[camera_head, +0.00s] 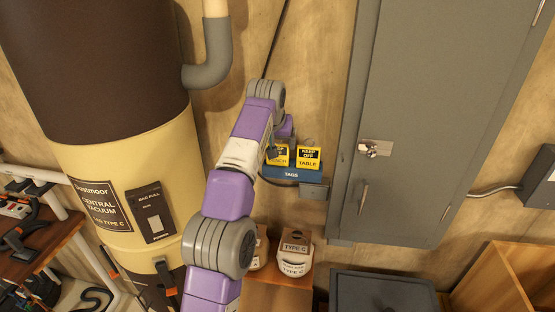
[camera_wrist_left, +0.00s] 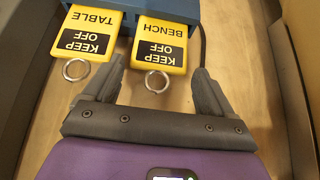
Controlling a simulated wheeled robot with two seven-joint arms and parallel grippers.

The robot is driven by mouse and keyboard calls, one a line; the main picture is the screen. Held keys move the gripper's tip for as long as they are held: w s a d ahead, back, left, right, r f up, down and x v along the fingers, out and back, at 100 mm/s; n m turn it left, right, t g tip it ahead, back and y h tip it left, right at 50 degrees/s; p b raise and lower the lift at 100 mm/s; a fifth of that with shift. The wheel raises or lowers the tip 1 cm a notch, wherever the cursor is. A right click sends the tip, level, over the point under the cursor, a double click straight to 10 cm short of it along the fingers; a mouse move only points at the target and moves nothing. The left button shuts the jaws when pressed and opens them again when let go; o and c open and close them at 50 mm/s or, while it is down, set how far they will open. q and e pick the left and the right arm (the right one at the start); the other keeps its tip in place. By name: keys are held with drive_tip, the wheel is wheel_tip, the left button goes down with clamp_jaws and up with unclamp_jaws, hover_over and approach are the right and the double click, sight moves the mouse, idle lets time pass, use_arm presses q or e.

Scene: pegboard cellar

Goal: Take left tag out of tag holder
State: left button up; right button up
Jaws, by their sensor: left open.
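The left tag (camera_head: 279,160), yellow with a black panel reading KEEP OFF BENCH, sits in the blue tag holder (camera_head: 291,174) marked TAGS. The KEEP OFF TABLE tag (camera_head: 309,161) sits to its right. My left gripper (camera_head: 272,152) is at the left tag and hides part of it in the head view. In the left wrist view, which is upside down, the left tag (camera_wrist_left: 161,45) and its metal ring (camera_wrist_left: 157,81) lie between the open fingers (camera_wrist_left: 160,82). Whether the fingers touch the tag is unclear. My right gripper is not in view.
A grey cabinet (camera_head: 415,120) stands right of the holder. A cream and brown vacuum tank (camera_head: 125,150) stands to the left. A small grey box (camera_head: 313,192) is below the holder, and a shelf with white containers (camera_head: 295,262) is lower down.

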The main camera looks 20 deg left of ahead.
sight(277, 144)
use_arm(q)
drive_tip(key=x, duration=0.3)
drive_tip(key=shift+w+f, duration=0.15)
drive_tip(key=c, duration=0.8)
drive_tip(key=shift+o, duration=0.2)
drive_tip(key=shift+r, duration=0.25)
